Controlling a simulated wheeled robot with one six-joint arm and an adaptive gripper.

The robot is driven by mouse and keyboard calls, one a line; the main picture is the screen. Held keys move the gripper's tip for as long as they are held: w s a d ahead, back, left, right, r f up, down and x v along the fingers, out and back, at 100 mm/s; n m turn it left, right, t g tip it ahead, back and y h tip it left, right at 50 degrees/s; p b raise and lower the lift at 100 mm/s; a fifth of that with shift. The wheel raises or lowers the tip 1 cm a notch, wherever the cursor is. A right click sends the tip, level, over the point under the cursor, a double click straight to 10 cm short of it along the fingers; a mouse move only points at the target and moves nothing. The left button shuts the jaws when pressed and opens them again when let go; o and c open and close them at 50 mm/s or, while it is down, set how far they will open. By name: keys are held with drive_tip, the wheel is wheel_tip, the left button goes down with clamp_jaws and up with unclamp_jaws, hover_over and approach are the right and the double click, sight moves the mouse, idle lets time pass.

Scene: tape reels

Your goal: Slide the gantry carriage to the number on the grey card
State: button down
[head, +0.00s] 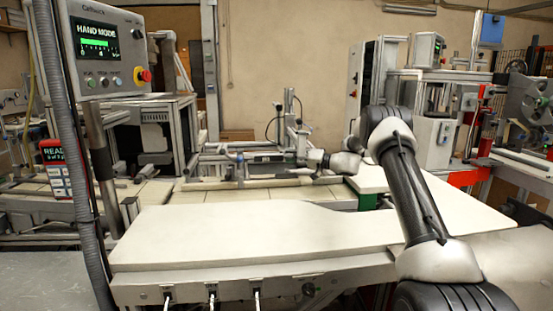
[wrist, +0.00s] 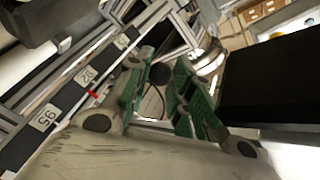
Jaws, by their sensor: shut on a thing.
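The gantry carriage (head: 290,130) stands on the rail frame at the back of the bench, with an upright column. My gripper (head: 318,162) reaches it from the right. In the wrist view my gripper (wrist: 156,85) has its green-padded fingers on either side of a dark round knob (wrist: 160,73), shut on it. A dark scale strip (wrist: 64,96) with white number labels runs diagonally at left. A red pointer (wrist: 93,94) lies beside the middle label. I cannot make out the grey card.
A control panel (head: 98,50) reading HAND MODE stands at left on a post. The white worktop (head: 250,230) in front is bare. Machine cabinets stand at both sides.

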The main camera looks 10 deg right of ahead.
drive_tip(key=d, duration=0.6)
drive_tip(key=shift+s+d, duration=0.15)
drive_tip(key=shift+s, duration=0.2)
drive_tip(key=c, duration=1.2)
unclamp_jaws()
drive_tip(key=v, duration=1.2)
